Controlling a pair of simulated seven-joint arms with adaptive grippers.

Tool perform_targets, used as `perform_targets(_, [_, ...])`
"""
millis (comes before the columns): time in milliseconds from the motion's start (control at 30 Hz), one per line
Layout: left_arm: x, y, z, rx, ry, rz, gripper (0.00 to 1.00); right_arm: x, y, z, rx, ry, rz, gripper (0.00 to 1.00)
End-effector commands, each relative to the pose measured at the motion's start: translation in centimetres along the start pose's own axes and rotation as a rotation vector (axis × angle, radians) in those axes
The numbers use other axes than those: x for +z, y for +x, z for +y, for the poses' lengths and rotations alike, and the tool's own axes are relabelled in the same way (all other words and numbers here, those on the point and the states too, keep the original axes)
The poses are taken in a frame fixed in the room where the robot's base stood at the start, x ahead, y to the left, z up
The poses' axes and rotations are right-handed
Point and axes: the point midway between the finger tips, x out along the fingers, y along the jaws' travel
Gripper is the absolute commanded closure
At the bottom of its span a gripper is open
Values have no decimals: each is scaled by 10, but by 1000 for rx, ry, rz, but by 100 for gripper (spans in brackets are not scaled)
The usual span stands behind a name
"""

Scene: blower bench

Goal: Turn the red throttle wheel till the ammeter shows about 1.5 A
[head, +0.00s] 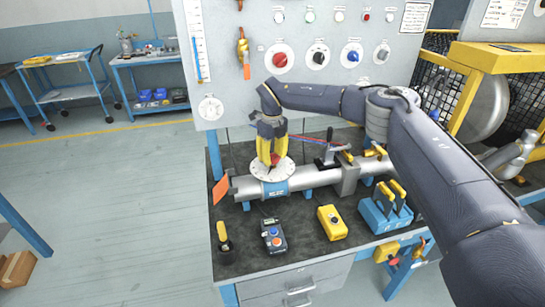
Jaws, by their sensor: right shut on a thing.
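The red throttle wheel (275,160) sits over a round white disc (262,170) on top of the grey pipe (315,178). Only a little red shows, since my fingers cover most of it. My right gripper (271,158) points down from above, its yellow fingers shut on the wheel. A round white dial (211,108) is at the panel's lower left; I cannot tell whether it is the ammeter, and no reading is legible. My left gripper is out of view.
The upright panel (330,90) with coloured knobs stands behind the wheel. A dark box with buttons (273,238), a yellow box (332,222) and a blue block with yellow levers (385,213) occupy the front of the bench. An orange tag (221,190) hangs left of the pipe.

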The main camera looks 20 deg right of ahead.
Motion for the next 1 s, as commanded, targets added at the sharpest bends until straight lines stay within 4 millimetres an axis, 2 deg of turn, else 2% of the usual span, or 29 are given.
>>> perform_targets(533, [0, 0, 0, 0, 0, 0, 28, -1, 1, 0, 1, -19, 3, 88])
perform_targets(567, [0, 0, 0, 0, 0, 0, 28, -1, 1, 0, 1, -19, 3, 54])
perform_targets(600, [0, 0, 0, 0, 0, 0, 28, -1, 1, 0, 1, -19, 3, 49])
perform_targets(800, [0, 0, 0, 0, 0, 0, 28, 0, 1, 0, 0, -19, 1, 28])
perform_targets(1000, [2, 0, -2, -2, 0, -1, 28, 0, 0, 0, 0, -19, 1, 28])
